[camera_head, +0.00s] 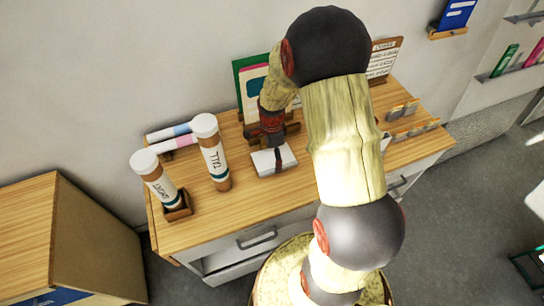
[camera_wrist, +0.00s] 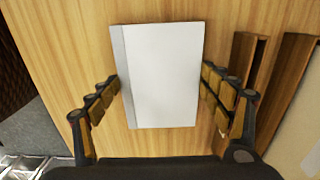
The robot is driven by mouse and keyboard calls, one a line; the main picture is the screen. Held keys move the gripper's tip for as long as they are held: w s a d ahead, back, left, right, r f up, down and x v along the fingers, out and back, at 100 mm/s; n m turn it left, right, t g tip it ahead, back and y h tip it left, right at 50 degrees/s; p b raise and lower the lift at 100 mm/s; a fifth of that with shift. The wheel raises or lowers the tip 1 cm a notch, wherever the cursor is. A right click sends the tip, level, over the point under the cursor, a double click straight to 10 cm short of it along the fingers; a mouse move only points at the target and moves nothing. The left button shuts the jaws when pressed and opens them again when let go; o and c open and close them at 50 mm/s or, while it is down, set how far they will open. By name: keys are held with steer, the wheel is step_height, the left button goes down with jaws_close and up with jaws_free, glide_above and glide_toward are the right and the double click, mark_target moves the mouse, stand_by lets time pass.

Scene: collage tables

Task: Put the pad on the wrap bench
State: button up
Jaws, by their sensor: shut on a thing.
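The pad is a white block with a grey strip along one edge; it shows in the head view (camera_head: 284,156) and the wrist view (camera_wrist: 165,75). My gripper (camera_head: 276,158) is shut on the pad, with one finger on each long side in the wrist view (camera_wrist: 161,88). The pad is over or on the wooden top of a drawer table (camera_head: 240,205); I cannot tell whether it touches. No label marks which surface is the wrap bench.
Two upright labelled tubes (camera_head: 212,155) (camera_head: 158,180) and lying rolls (camera_head: 172,140) are left of the pad. Boards (camera_head: 250,85) stand behind my arm. Slotted wooden holders (camera_head: 410,125) are at right. A lower wooden cabinet (camera_head: 60,225) is at left.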

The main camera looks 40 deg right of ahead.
steer(key=shift+f, duration=0.1)
steer(key=o, duration=0.8)
steer(key=shift+f, duration=0.1)
steer(key=o, duration=0.4)
steer(key=shift+c, duration=0.2)
steer(key=shift+o, duration=0.4)
step_height(320, 180, up, 12)
steer(key=p, duration=0.2)
step_height(320, 180, up, 7)
steer(key=n+t, duration=0.1)
steer(key=n, duration=0.3)
glide_above(272, 159)
steer(key=a, duration=0.3)
steer(key=s+a+r+n+t, duration=0.4)
steer(key=s+a+r+n, duration=0.8)
steer(key=s+r+n, duration=0.3)
steer(key=shift+s+a+n+t, duration=0.3)
steer(key=shift+s+n, duration=0.6)
steer(key=shift+s, duration=0.05)
